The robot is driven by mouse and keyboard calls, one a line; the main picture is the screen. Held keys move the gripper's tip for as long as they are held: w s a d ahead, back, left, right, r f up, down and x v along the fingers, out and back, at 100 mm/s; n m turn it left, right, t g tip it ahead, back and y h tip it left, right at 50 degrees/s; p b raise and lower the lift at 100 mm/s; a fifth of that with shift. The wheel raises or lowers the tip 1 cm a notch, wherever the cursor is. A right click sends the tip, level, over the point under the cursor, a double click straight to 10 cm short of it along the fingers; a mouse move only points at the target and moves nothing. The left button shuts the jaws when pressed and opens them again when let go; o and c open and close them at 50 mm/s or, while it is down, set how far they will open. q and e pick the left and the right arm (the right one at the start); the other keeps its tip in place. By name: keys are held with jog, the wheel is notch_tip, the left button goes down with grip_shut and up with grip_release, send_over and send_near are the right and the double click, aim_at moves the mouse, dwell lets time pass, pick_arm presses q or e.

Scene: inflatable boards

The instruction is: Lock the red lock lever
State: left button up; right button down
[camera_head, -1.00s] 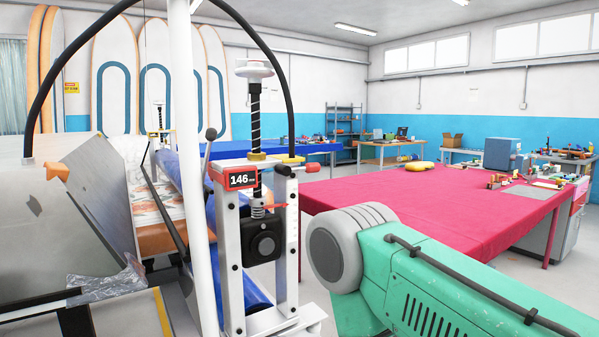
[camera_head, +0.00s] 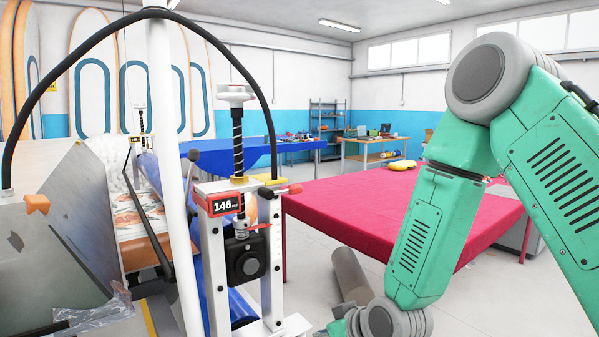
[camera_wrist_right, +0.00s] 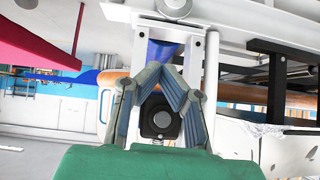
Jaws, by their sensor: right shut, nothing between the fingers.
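The white press-like fixture (camera_head: 214,262) stands left of centre in the head view. It carries a black 146 display with a red surround (camera_head: 226,204) and a threaded vertical screw (camera_head: 238,145). A red-tipped lever (camera_head: 294,188) sticks out at its upper right, and a smaller red lever (camera_head: 262,227) sits lower, above the black block (camera_head: 248,262). In the right wrist view my right gripper (camera_wrist_right: 163,70) is shut and empty, its fingers in front of the fixture with the black block (camera_wrist_right: 160,118) visible between them. No red lever is clearly visible there. My left gripper is not in view.
A white post (camera_head: 172,160) and black hose (camera_head: 30,110) stand before the fixture. A red-covered table (camera_head: 380,215) lies to the right. Blue rolled material (camera_head: 240,308) lies behind the fixture. Open floor (camera_head: 490,290) lies in front of the red table.

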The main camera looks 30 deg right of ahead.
jog(key=w+d+r+t+p, duration=0.1)
jog(key=w+d+r+t, duration=0.1)
jog(key=r, duration=0.8)
jog(key=w+d+r+t+p, duration=0.2)
jog(key=r+t, duration=0.1)
jog(key=r, duration=0.8)
jog(key=w+d+r+t+p, duration=0.1)
jog(key=w+d+r+t, duration=0.1)
jog(key=r, duration=0.9)
jog(key=shift+w+d+p, duration=0.25)
jog(key=shift+w+p, duration=0.05)
jog(key=shift+w, duration=0.05)
jog(key=shift+r, duration=0.1)
jog(key=p, duration=0.2)
send_over(282, 191)
jog(key=s+d, duration=0.1)
jog(key=d, duration=0.4)
jog(key=f, duration=0.1)
jog(key=shift+a+f+p, duration=0.15)
jog(key=shift+f, duration=0.85)
jog(key=shift+a+f+p, duration=0.15)
jog(key=shift+f, duration=0.8)
jog(key=shift+f, duration=0.1)
